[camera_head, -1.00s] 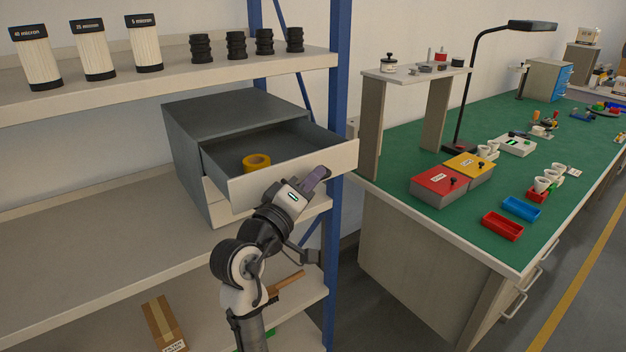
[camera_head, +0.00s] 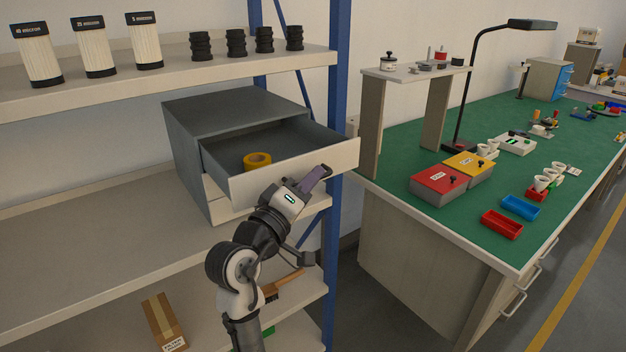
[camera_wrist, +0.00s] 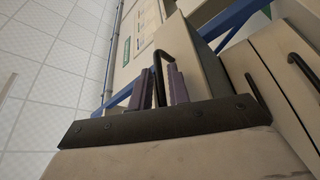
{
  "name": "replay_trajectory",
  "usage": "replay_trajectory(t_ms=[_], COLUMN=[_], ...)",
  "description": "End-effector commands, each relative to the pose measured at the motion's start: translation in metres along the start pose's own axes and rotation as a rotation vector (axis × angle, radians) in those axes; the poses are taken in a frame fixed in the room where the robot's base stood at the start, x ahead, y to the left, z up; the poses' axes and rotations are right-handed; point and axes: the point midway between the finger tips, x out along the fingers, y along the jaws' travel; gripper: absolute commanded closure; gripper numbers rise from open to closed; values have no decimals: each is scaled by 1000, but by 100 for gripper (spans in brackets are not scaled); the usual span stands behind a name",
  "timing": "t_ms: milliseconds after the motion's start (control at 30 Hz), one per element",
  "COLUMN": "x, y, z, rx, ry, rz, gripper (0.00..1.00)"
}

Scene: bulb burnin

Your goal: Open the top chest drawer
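The grey chest (camera_head: 235,115) stands on the middle shelf. Its top drawer (camera_head: 330,158) is pulled well out, with a yellow tape roll (camera_head: 257,160) inside. My gripper (camera_head: 316,178) is at the front of this drawer, near its right end. In the wrist view its two purple fingers (camera_wrist: 162,86) lie on either side of the black drawer handle (camera_wrist: 168,42) and look closed on it. The handle is hidden in the head view. The lower drawer (camera_head: 215,198) is shut, partly hidden below the top one.
A blue shelf post (camera_head: 337,100) stands close to the drawer's right end. The upper shelf (camera_head: 180,78) holds filters and black ribbed parts. The middle shelf is clear left of the chest. A green workbench (camera_head: 400,195) stands to the right.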

Motion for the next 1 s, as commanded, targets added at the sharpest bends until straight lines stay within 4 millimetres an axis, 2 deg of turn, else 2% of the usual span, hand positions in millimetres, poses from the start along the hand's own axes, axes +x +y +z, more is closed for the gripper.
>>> replay_trajectory(t_ms=[300, 500, 700, 1000], x=[-71, -109, -126, -128], y=[-4, -3, -1, 0], z=[1, 0, 0, 0], rx=[3, 1, 1, 0], ry=[5, 4, 1, 0], rz=[-1, -2, 0, 0], gripper=[82, 82, 82, 82])
